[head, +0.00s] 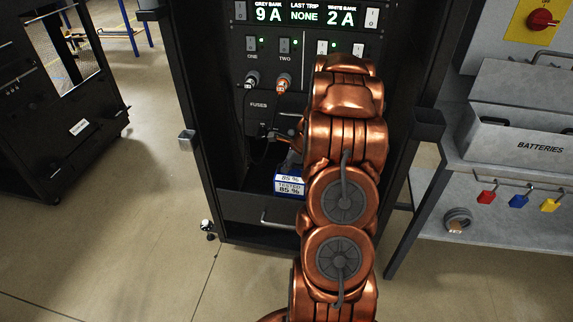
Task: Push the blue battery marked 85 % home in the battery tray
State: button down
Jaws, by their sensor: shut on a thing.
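The blue battery (290,186) sits low in the rack, at the battery tray (250,207). Its white label reads 85 % and TESTED 85 %. My copper arm reaches into the rack and covers the battery's right side. My gripper (291,161) shows only as a small dark and grey part just above the battery, and it is shut on the battery. Its fingertips are mostly hidden by my arm. How deep the battery sits in the tray cannot be told. The tray front has a light handle.
Above the tray are a fuses panel (259,104), a grey plug (252,80) and an orange plug (283,82) with hanging cables. The rack's posts stand close on both sides. A bench with a BATTERIES bin (520,145) is at right. Open floor lies at left.

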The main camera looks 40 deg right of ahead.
aim_at(287, 176)
jog(key=shift+f+b, duration=0.85)
jog(key=shift+f, duration=1.65)
jog(key=shift+p, duration=1.1)
dwell(0.4)
jog(key=shift+f+b, duration=0.7)
jog(key=shift+f, duration=1.35)
dwell(0.9)
jog(key=c, duration=1.1)
grip_release()
